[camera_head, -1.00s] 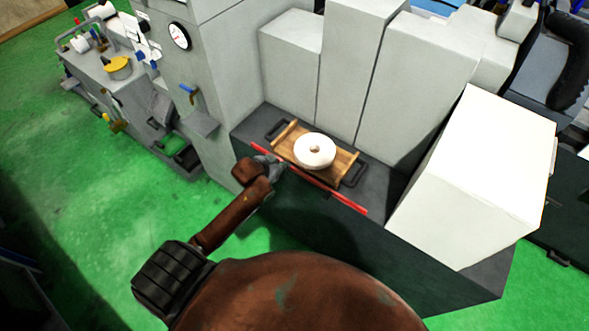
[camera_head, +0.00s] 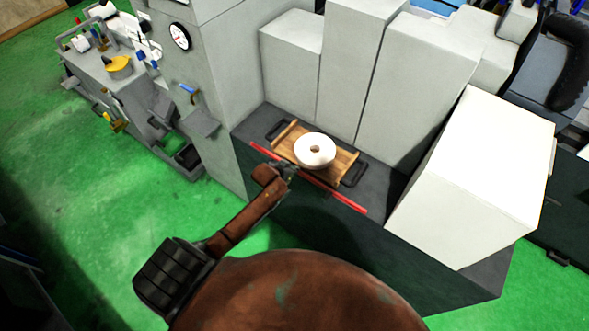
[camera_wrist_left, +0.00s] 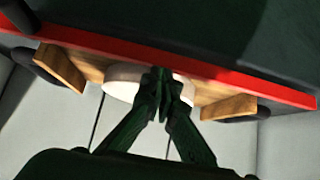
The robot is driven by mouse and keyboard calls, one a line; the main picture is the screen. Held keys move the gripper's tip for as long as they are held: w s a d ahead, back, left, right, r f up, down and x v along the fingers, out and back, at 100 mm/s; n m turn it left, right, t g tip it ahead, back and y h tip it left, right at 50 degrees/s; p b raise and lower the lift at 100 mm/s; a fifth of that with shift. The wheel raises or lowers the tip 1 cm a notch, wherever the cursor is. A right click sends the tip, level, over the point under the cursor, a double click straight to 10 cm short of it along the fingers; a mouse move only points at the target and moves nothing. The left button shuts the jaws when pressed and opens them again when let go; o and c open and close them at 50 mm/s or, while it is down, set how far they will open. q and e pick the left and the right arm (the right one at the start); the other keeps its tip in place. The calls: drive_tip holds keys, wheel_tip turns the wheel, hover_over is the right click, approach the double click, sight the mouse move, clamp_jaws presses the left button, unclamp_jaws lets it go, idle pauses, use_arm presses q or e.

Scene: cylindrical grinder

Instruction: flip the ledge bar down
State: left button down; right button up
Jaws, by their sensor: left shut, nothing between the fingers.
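The ledge bar is a long red bar (camera_head: 340,197) along the front edge of the machine's dark ledge. It also crosses the left wrist view (camera_wrist_left: 245,81). My left gripper (camera_head: 292,171) is at the bar, left of its middle, in front of the wooden tray. Its fingers are shut with nothing between them. In the left wrist view the fingertips (camera_wrist_left: 163,76) overlap the bar and hide a short piece of it; I cannot tell whether they touch it. My right gripper is not in view.
A wooden tray (camera_head: 341,167) with dark handles sits on the ledge (camera_head: 377,180) behind the bar, carrying a white wheel (camera_head: 304,156). Grey housings (camera_head: 345,70) rise behind, and a white box (camera_head: 480,170) stands at the right. Green floor (camera_head: 90,200) is open at the left.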

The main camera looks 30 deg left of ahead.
use_arm(q)
wheel_tip(320, 180, down, 5)
drive_tip(key=shift+a+r+b, duration=0.15)
drive_tip(key=shift+r+b, duration=0.05)
drive_tip(key=shift+b, duration=0.7)
drive_tip(key=shift+r, duration=0.1)
drive_tip(key=s+a+r+p, duration=0.3)
drive_tip(key=s+r, duration=0.4)
drive_tip(key=r, duration=0.3)
drive_tip(key=shift+a+r+p, duration=0.15)
drive_tip(key=shift+r+p, duration=0.15)
